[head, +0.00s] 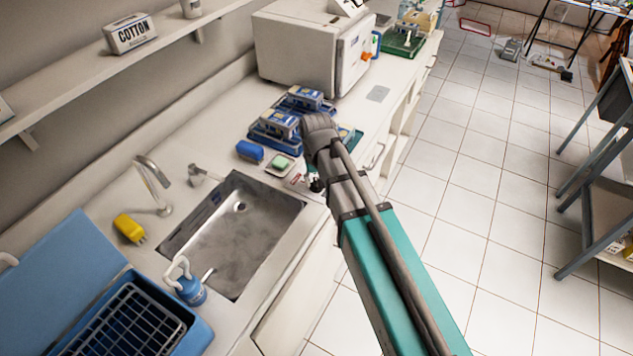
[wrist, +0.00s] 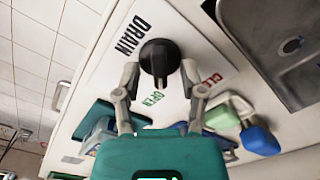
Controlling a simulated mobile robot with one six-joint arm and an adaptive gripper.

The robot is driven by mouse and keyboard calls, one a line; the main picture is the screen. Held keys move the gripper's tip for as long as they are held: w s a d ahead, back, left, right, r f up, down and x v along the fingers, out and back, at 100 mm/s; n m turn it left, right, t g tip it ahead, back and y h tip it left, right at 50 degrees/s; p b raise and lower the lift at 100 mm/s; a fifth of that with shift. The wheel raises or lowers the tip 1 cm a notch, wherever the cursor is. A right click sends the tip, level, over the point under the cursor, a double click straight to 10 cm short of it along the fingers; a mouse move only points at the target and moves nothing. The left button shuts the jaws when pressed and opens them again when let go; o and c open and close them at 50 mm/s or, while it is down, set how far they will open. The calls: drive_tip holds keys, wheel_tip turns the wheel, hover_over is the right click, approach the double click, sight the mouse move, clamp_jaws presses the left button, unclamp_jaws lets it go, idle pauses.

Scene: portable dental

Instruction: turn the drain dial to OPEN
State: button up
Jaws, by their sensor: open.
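The drain dial (wrist: 160,52) is a black round knob with a raised grip bar on the white counter, under a black DRAIN label. In the wrist view a green OPEN label (wrist: 153,98) lies just below it and a red, partly covered CLOSED label (wrist: 207,84) lies to its lower right. The bar runs roughly up and down in the picture; which end is the pointer I cannot tell. My gripper (wrist: 160,72) is open, its two fingertips on either side of the knob; contact is unclear. In the head view my arm mostly hides the dial, and my gripper (head: 314,184) shows only partly.
The metal sink (head: 232,232) lies left of the dial. A blue sponge-like block (head: 250,151), a green soap-like bar (head: 281,163) and blue trays with boxes (head: 279,126) sit close behind.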

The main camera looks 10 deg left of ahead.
clamp_jaws()
idle(0.3)
drive_tip(key=shift+m, duration=1.3)
unclamp_jaws()
